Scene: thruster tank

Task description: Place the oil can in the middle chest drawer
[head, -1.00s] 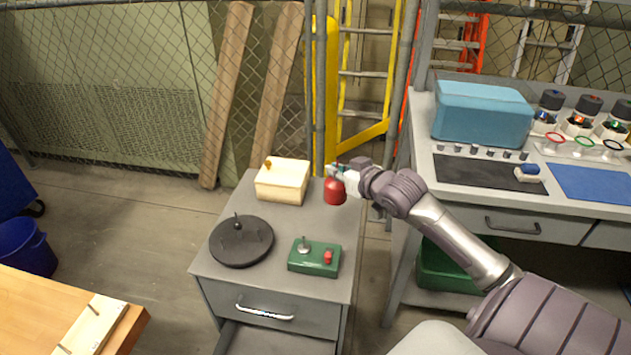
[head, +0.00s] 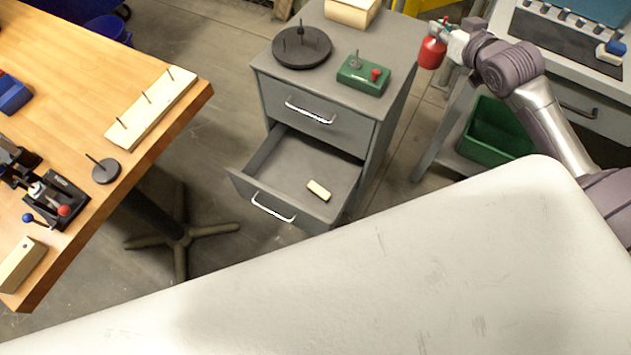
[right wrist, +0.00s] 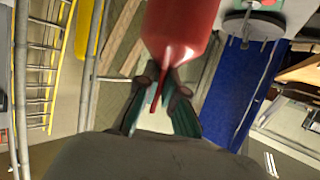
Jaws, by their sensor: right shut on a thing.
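The oil can (head: 432,52) is red and hangs in my right gripper (head: 446,36), which is shut on it. In the head view they are just right of the chest top. In the right wrist view the red can (right wrist: 185,30) fills the top middle, at the fingertips (right wrist: 160,85). The grey chest (head: 320,120) has its top drawer shut. The drawer below it (head: 280,170) is pulled open, with a small cream block (head: 318,190) inside. Lower parts of the chest are hidden. My left gripper is out of view.
A green box with a red knob (head: 362,75), a dark round plate (head: 302,48) and a cream box (head: 352,10) stand on the chest top. A wooden table (head: 110,60) is at left. A workbench (head: 585,120) with a green bin (head: 490,130) is at right.

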